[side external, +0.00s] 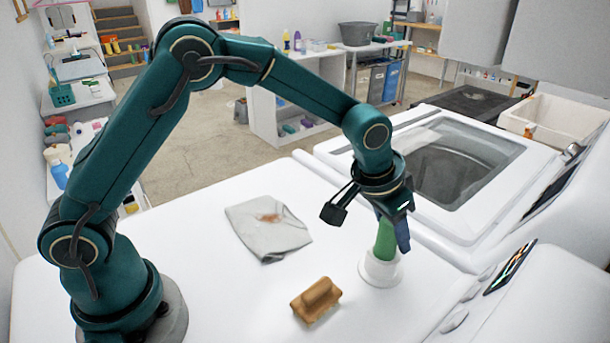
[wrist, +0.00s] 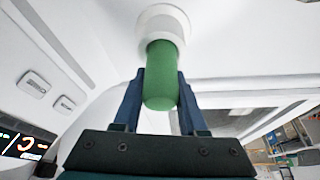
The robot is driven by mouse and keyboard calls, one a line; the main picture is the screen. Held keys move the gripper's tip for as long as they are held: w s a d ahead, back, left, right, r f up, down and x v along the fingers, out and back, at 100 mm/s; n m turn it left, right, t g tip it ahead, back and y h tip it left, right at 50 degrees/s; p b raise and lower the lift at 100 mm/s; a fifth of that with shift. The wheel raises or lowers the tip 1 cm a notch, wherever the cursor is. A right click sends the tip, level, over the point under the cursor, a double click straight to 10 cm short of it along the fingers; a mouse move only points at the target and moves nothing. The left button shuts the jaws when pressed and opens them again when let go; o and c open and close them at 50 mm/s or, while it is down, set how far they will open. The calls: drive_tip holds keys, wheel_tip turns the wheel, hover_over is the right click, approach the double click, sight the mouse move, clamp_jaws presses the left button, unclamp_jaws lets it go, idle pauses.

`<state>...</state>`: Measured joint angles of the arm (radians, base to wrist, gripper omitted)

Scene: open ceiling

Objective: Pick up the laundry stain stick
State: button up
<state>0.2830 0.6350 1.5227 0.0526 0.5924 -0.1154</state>
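The laundry stain stick is a green rounded cylinder (side external: 384,243) standing in a round white base (side external: 380,271) on the white top, at the right of the middle in the side view. In the wrist view the green stick (wrist: 161,85) points toward the camera, with the white base (wrist: 165,22) beyond it. My gripper (side external: 392,235) reaches down over it. The two blue fingers (wrist: 161,80) lie along both sides of the green body, with no clear gap, so the gripper looks shut on it. The base appears to rest on the surface.
A tan scrub brush (side external: 316,300) lies left of the stick, nearer the camera. A grey stained cloth (side external: 268,228) lies flat farther back. A washer with a glass lid (side external: 455,160) stands behind to the right, and a control panel (side external: 510,267) is at the right.

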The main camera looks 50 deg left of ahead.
clamp_jaws()
drive_tip(key=shift+r, duration=0.1)
drive_tip(key=shift+r, duration=0.3)
wheel_tip(320, 180, up, 4)
drive_tip(key=shift+f, duration=0.25)
drive_tip(key=s+a+r, duration=0.2)
drive_tip(key=a+r, duration=0.4)
drive_tip(key=a, duration=0.5)
drive_tip(key=shift+a+r, duration=0.3)
drive_tip(key=shift+r, duration=0.05)
